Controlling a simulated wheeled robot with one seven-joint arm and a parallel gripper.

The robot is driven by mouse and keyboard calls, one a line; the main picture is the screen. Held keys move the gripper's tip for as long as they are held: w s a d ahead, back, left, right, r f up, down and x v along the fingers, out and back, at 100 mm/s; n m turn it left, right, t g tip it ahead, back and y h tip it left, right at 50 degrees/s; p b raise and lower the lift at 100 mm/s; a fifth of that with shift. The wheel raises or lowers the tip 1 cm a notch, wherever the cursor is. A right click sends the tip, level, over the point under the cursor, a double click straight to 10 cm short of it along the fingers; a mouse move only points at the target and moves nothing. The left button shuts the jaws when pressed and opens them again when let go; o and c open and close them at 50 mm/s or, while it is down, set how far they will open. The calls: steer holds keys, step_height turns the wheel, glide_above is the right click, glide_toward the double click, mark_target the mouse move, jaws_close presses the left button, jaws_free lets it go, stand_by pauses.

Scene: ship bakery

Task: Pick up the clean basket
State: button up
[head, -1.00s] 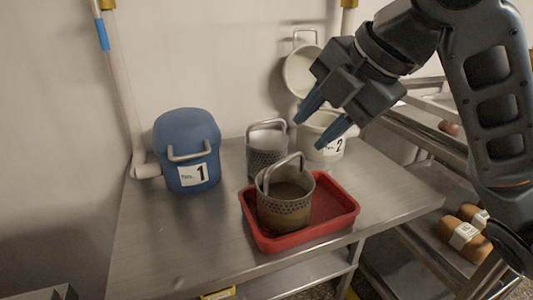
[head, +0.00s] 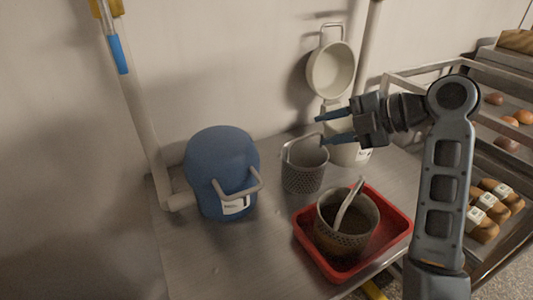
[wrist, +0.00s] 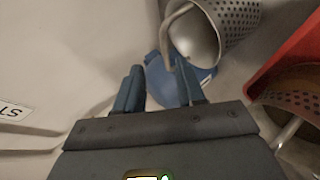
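Two perforated metal baskets with handles stand on the steel table. The clean-looking grey basket (head: 304,168) stands directly on the table near the wall; it also shows at the top of the wrist view (wrist: 232,22). The other basket (head: 345,236) is brownish, holds dark contents and sits in a red tray (head: 400,222). My gripper (head: 320,129) is open and empty, above and just right of the clean basket's rim. In the wrist view its two blue fingers (wrist: 158,90) are apart, with the basket's handle just beyond the right fingertip.
A blue container (head: 222,165) stands left of the clean basket. A white bucket (head: 345,150) stands close behind it, partly hidden by my gripper. A white pan (head: 330,70) hangs on the wall. A rack with bread (head: 485,215) is at right. The table's front left is clear.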

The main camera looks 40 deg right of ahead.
mark_target(309, 137)
steer(key=shift+s+d+f, duration=0.1)
steer(key=shift+d+f, duration=0.1)
steer(key=shift+f, duration=0.2)
steer(key=shift+w+f, duration=0.2)
steer(key=p+x, duration=0.1)
steer(key=x, duration=0.6)
steer(key=shift+w+a+p, duration=0.15)
steer(key=shift+a+p, duration=0.15)
steer(key=shift+p, duration=0.1)
jaws_close()
